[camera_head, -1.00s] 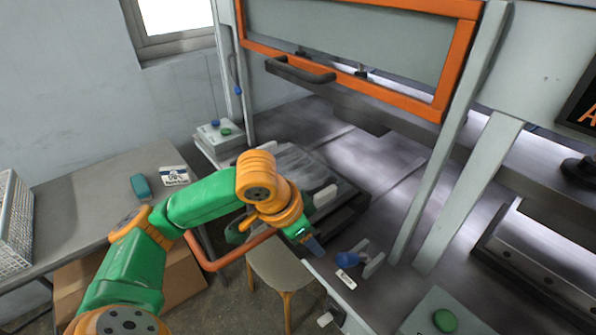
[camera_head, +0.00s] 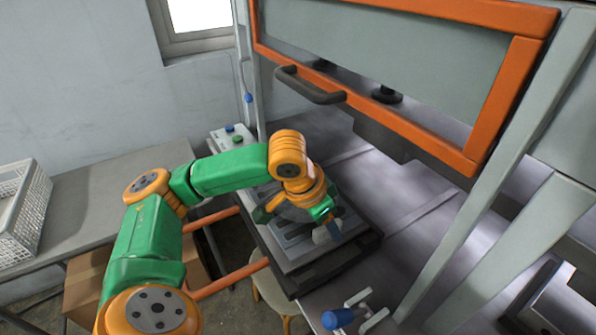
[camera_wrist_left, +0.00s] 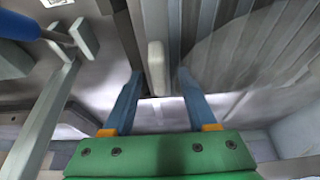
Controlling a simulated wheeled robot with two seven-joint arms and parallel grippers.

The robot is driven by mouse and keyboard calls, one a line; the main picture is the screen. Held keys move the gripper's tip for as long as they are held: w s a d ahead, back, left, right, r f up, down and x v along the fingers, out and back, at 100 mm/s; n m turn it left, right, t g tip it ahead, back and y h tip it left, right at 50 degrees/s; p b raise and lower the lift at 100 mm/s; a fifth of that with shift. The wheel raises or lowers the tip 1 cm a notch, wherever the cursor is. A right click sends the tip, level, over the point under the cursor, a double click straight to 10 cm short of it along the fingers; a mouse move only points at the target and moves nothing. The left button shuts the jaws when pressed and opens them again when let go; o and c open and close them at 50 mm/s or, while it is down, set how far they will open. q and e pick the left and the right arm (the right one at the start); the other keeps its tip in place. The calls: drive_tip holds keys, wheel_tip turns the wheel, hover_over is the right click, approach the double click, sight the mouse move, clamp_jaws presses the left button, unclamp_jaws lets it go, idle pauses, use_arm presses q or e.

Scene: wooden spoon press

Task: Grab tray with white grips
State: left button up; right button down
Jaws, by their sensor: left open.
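The tray (camera_head: 312,272) has a dark rim and a grey ribbed plate, and lies on the press table's left side. In the head view my left gripper (camera_head: 333,234) is over the tray's near right part, beside a white grip (camera_head: 321,236). In the left wrist view the same white grip (camera_wrist_left: 156,68) stands between the two blue fingers of the open left gripper (camera_wrist_left: 160,76), with a gap on both sides. My forearm hides part of the tray, and I cannot see a second grip clearly. My right gripper is not in view.
A blue-handled clamp (camera_head: 340,318) stands on the table to the right of the tray. The raised press door with its black handle (camera_head: 308,86) is above and behind. A white basket (camera_head: 22,215) is far left.

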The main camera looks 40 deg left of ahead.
use_arm(q)
drive_tip(key=shift+s+r, duration=0.15)
drive_tip(key=shift+s, duration=0.1)
clamp_jaws()
drive_tip(key=shift+w, duration=0.1)
idle(1.0)
